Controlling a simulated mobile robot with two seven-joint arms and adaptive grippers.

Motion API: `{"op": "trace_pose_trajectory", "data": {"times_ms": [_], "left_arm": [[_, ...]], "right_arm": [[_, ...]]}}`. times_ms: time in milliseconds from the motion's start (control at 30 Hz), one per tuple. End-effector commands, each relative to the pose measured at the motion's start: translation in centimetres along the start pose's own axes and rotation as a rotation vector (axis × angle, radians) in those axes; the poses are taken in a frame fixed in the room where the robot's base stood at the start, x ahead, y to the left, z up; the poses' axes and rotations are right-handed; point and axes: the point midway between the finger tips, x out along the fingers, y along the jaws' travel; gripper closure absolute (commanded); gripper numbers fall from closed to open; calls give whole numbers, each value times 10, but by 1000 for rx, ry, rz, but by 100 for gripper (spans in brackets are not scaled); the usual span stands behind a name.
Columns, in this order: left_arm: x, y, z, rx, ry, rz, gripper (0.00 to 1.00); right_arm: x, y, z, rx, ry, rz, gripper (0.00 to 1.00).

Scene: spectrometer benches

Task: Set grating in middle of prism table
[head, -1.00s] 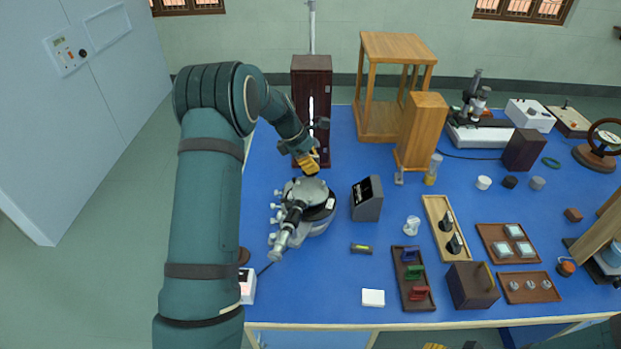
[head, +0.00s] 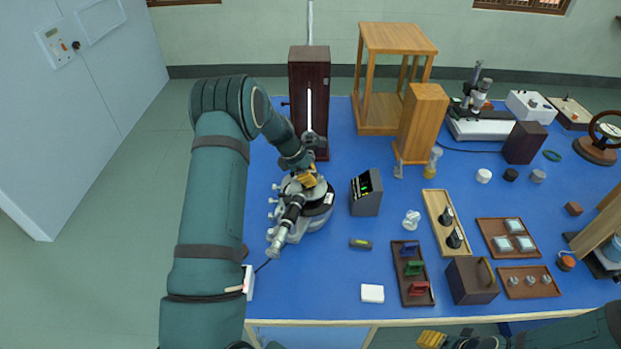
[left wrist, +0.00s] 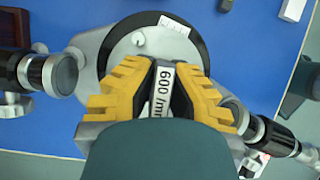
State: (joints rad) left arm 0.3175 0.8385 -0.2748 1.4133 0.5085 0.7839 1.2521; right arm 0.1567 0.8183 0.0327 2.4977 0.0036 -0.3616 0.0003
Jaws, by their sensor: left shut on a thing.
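My left gripper (head: 307,178) is shut on the grating (left wrist: 162,92), a piece with a white label reading "600 /m…". It is over the prism table (left wrist: 150,45) of the spectrometer (head: 314,212), a round grey plate seen under and beyond the fingers in the left wrist view. The fingers (left wrist: 163,80) hide much of the grating, and I cannot tell whether its base touches the plate. My right gripper (head: 432,339) shows only partly at the bottom edge of the head view, away from the spectrometer; its jaws are unclear.
A dark lamp housing (head: 310,75) with a bright slit stands behind the spectrometer. A small spirit level (head: 360,243), a white block (head: 372,293) and a tray of coloured pieces (head: 417,291) lie to the front right.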

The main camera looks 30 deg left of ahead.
Motion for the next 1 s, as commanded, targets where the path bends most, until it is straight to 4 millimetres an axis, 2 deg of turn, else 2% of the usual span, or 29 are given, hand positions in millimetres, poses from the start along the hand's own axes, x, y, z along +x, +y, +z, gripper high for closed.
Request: {"op": "trace_pose_trajectory", "data": {"times_ms": [400,433,467,500,800,1000], "left_arm": [[8,0,-4,0,-1,1,100],[8,0,-4,0,0,1,81],[7,0,-4,0,0,1,70],[7,0,-4,-1,0,1,66],[3,0,-2,0,-1,0,66],[-25,1,-1,1,-1,5,66]], "right_arm": [[3,1,0,0,0,0,53],[2,1,0,0,0,0,53],[2,1,0,0,0,0,53],[2,0,0,0,0,0,53],[-1,0,0,0,0,0,53],[0,0,0,0,0,0,53]]}}
